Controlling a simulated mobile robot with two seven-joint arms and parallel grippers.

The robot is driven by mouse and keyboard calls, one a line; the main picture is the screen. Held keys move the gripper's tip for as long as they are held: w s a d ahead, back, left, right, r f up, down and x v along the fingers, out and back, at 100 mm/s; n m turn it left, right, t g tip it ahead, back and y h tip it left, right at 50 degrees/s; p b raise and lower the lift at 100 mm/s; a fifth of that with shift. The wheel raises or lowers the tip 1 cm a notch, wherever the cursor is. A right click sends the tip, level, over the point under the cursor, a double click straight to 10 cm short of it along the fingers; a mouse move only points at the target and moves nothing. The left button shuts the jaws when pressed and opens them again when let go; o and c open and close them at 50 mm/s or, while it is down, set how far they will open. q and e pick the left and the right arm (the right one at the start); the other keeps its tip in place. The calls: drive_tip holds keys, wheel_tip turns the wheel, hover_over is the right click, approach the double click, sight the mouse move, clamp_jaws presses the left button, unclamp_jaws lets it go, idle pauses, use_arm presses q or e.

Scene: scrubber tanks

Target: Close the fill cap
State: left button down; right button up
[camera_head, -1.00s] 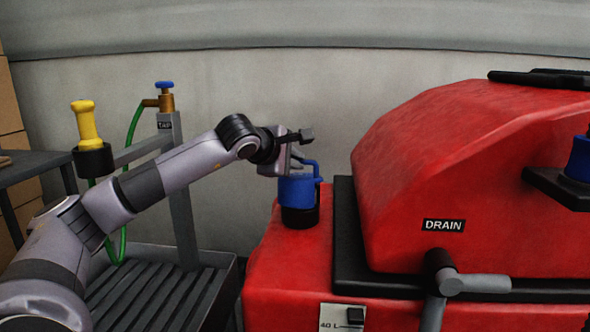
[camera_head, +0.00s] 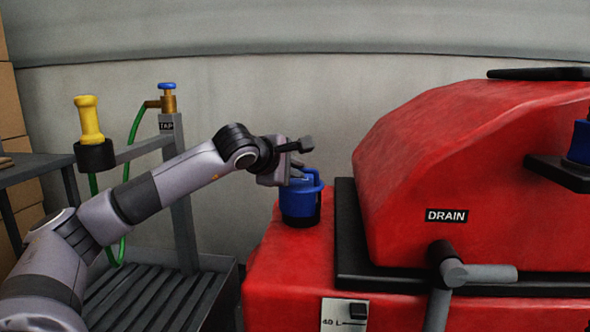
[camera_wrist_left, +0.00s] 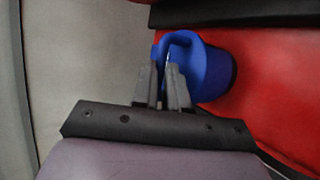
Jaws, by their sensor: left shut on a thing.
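The blue fill cap (camera_head: 300,203) sits over the black filler neck (camera_head: 300,220) on the red tank's top left, with only a low dark band showing beneath it. My left gripper (camera_head: 295,178) is at the cap's upper left side. In the left wrist view the blue cap (camera_wrist_left: 212,72) has a loop handle, and the left gripper's fingers (camera_wrist_left: 164,72) are shut on that handle. Whether the cap is fully seated is hard to tell. My right gripper is not in view.
The red machine body (camera_head: 430,170) with a DRAIN label rises right of the cap. A grey drain lever (camera_head: 485,274) sticks out in front. The tap post (camera_head: 180,200), green hose and yellow nozzle (camera_head: 89,120) stand left, behind my arm.

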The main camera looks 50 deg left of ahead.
use_arm(q)
drive_tip(key=c, duration=1.4)
unclamp_jaws()
drive_tip(key=shift+s+d+f+g, duration=0.1)
drive_tip(key=shift+d+f+g, duration=0.1)
drive_tip(key=shift+f, duration=0.35)
drive_tip(key=shift+d+f+g, duration=0.1)
drive_tip(key=shift+d+f, duration=0.05)
drive_tip(key=shift+f, duration=0.4)
drive_tip(key=shift+s+r, duration=0.1)
drive_tip(key=shift+s, duration=0.05)
drive_tip(key=r+b+v, duration=0.1)
drive_tip(key=v, duration=0.6)
drive_tip(key=shift+a, duration=0.25)
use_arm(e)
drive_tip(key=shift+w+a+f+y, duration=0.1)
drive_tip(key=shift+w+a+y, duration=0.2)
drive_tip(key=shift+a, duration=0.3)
use_arm(q)
drive_tip(key=shift+r, duration=0.1)
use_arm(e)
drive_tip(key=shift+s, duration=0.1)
